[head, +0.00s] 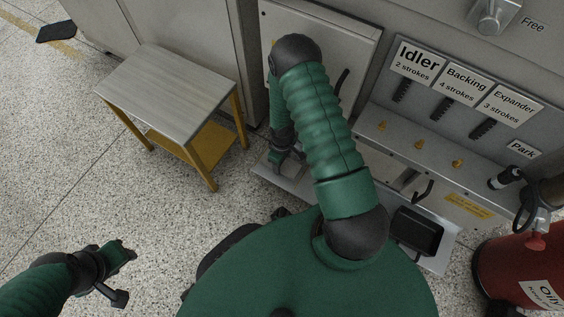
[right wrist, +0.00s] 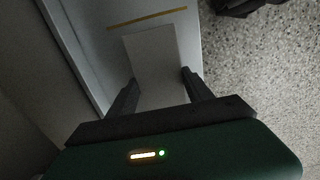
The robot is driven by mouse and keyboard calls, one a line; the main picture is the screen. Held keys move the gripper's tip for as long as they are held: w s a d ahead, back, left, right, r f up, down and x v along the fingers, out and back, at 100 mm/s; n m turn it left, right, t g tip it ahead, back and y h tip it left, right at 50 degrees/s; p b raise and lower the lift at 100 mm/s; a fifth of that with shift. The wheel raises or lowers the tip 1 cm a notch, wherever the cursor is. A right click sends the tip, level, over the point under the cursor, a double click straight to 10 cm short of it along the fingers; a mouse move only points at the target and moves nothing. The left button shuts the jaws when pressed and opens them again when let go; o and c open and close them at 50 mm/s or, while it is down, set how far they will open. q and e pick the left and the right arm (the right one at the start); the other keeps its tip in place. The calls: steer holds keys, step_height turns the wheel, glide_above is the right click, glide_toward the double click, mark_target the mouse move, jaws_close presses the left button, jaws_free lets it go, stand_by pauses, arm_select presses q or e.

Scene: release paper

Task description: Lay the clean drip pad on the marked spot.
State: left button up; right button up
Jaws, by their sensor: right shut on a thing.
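My right gripper (head: 287,160) is low over the left end of a pale metal ledge (head: 268,174) at the foot of the machine, partly hidden by my arm. In the right wrist view its fingers (right wrist: 160,92) are shut on a flat, pale grey rectangular pad (right wrist: 157,55). The pad extends forward over the ledge; I cannot tell whether it touches it. A yellow line (right wrist: 147,18) runs across the ledge just beyond the pad's far edge. The rest of any marking is hidden or out of view. My left gripper (head: 128,252) is above the floor at lower left, away from the ledge; its jaws are unclear.
A black tray-like thing (head: 418,230) is at the ledge's right end. A side table (head: 168,90) with a bare top stands at left. A red bin (head: 500,270) stands at lower right. The machine panel (head: 450,90) with labels and hooks rises behind. Floor at left is open.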

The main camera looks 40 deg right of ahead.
steer(key=shift+f, duration=0.5)
steer(key=shift+c, duration=0.7)
arm_select(q)
steer(key=shift+f, duration=0.5)
arm_select(e)
steer(key=shift+f, duration=0.1)
steer(key=o, duration=1.2)
